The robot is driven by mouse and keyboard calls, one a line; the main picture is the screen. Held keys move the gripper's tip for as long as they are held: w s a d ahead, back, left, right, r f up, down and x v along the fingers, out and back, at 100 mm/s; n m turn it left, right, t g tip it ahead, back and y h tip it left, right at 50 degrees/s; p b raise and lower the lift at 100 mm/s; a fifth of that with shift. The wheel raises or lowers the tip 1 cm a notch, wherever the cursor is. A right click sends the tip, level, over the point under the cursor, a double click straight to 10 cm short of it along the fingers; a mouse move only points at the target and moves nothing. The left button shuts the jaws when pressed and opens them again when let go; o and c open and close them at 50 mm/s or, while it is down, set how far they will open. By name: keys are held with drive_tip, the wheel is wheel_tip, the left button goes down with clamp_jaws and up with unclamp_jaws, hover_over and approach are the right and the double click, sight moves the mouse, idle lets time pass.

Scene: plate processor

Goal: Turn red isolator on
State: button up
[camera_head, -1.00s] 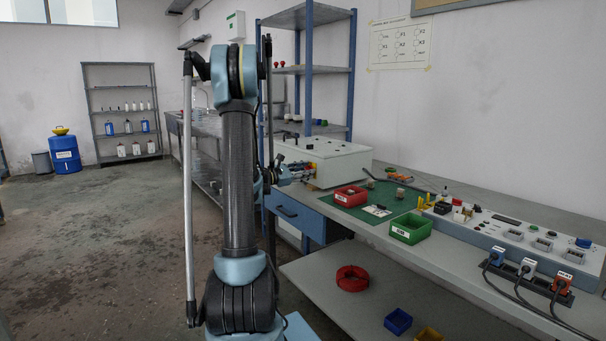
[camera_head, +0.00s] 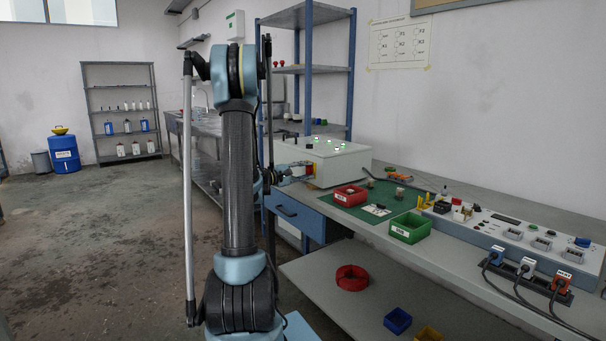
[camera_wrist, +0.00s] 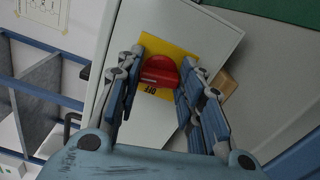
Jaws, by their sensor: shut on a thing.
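The red isolator (camera_wrist: 160,72) is a round red knob on a yellow plate (camera_wrist: 178,50) on the face of a pale control box (camera_wrist: 215,38). My gripper (camera_wrist: 162,66) has its blue fingers on both sides of the knob and is shut on it. A dark "OFF" mark shows on the yellow plate, on the near side of the knob. In the head view the control box (camera_head: 328,163) stands on the bench, with green lights lit on its top. There my gripper (camera_head: 302,170) is at the box's left side, and the knob is mostly hidden.
The bench holds a green mat (camera_head: 382,198), a red bin (camera_head: 350,195), a green bin (camera_head: 410,228) and a white console (camera_head: 510,235) with plugged cables. A blue-framed shelf (camera_head: 355,75) stands behind the box. The floor at left is clear.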

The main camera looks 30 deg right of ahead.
drive_tip(key=shift+s+f+m, duration=0.1)
drive_tip(key=shift+f+m, duration=0.05)
drive_tip(key=shift+m, duration=0.85)
drive_tip(key=o, duration=1.1)
drive_tip(key=shift+c, duration=0.2)
drive_tip(key=shift+a, duration=0.1)
drive_tip(key=shift+a, duration=0.25)
drive_tip(key=a, duration=1.1)
drive_tip(key=shift+s+a, duration=0.2)
drive_tip(key=shift+s, duration=0.2)
